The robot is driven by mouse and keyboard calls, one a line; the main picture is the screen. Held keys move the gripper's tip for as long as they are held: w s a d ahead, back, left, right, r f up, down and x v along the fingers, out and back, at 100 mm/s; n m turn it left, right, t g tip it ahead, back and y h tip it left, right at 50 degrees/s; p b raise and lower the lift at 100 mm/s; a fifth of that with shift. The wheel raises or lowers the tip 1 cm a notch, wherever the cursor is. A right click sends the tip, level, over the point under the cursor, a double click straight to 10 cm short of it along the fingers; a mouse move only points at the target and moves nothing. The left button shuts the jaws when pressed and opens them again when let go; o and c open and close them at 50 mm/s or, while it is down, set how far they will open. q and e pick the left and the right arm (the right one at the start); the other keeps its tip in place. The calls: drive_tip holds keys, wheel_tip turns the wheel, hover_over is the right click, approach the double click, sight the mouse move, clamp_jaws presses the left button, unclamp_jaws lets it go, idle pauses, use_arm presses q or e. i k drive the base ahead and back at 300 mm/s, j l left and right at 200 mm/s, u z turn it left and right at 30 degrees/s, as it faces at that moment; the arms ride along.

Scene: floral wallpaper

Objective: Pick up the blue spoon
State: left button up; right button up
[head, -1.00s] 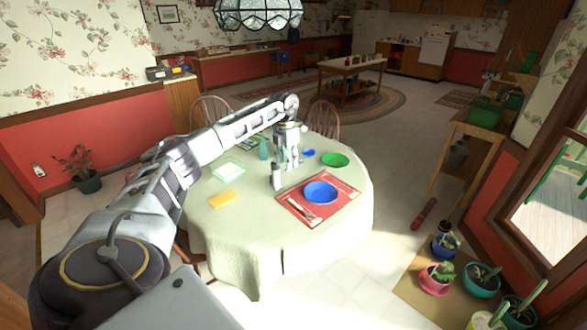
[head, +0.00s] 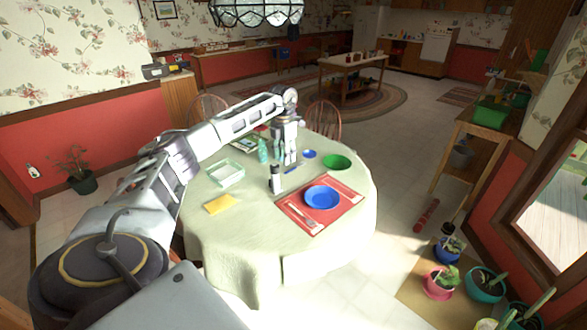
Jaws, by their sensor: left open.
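A small, narrow blue item, probably the blue spoon (head: 293,169), lies on the round table (head: 250,250), just below and right of my left gripper. It is too small to make out its shape fully. My left gripper (head: 285,162) points down over the far middle of the table, open. I cannot tell its exact height above the cloth. My right gripper is not in view.
A dark and white shaker (head: 275,180) stands close in front of the gripper. A teal bottle (head: 263,151) and clear box (head: 226,174) are to the left. A blue plate (head: 322,197) lies on the red placemat (head: 345,212). A green plate (head: 337,162) and small blue dish (head: 310,154) are to the right.

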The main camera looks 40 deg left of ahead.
sight(303, 163)
drive_tip(key=i+j, duration=0.3)
drive_tip(key=j, duration=0.15)
drive_tip(key=i+j, duration=0.65)
drive_tip(key=j, duration=0.2)
